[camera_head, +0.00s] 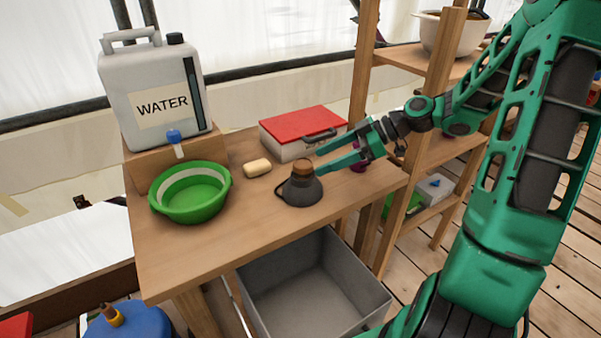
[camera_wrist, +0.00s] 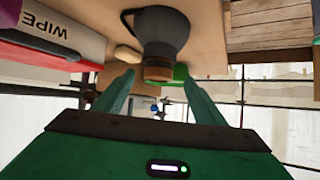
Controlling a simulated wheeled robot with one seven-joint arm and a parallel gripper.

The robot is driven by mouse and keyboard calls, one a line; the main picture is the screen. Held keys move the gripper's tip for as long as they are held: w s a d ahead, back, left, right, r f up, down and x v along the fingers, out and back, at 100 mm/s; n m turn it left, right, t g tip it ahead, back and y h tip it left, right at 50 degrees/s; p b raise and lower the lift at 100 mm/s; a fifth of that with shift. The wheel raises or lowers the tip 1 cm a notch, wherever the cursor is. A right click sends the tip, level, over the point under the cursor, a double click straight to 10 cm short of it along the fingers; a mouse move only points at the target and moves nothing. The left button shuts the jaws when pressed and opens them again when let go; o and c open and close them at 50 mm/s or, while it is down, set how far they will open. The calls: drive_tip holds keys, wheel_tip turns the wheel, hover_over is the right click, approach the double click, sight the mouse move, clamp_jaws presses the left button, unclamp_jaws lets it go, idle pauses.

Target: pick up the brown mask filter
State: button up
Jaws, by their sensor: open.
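The brown mask filter (camera_head: 302,168) is a short brown cylinder on top of a dark grey mask (camera_head: 301,190) with a strap loop, which stands on the wooden table. In the wrist view the filter (camera_wrist: 158,71) points down in the picture from the mask (camera_wrist: 163,30) and shows between the two fingertips. My gripper (camera_head: 318,163) is open and empty, reaching in from the right at about the filter's height. Its fingertips in the wrist view (camera_wrist: 159,78) stand either side of the filter, with gaps visible; I cannot tell whether they reach around it.
A soap bar (camera_head: 257,168), a green basin (camera_head: 190,193) and a water canister (camera_head: 155,95) are to the left. A red-lidded wipes box (camera_head: 290,150) sits behind, close to my fingers. A grey bin (camera_head: 315,283) is below the table's front. Shelf posts (camera_head: 433,100) stand right.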

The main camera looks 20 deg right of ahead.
sight(303, 171)
drive_tip(key=shift+w+r+y, duration=0.25)
drive_tip(key=shift+y, duration=0.05)
drive_tip(key=shift+w+a+n, duration=0.15)
drive_tip(key=shift+a+n, duration=0.15)
drive_tip(key=x, duration=1)
drive_tip(key=shift+f, duration=0.1)
drive_tip(key=c, duration=1.1)
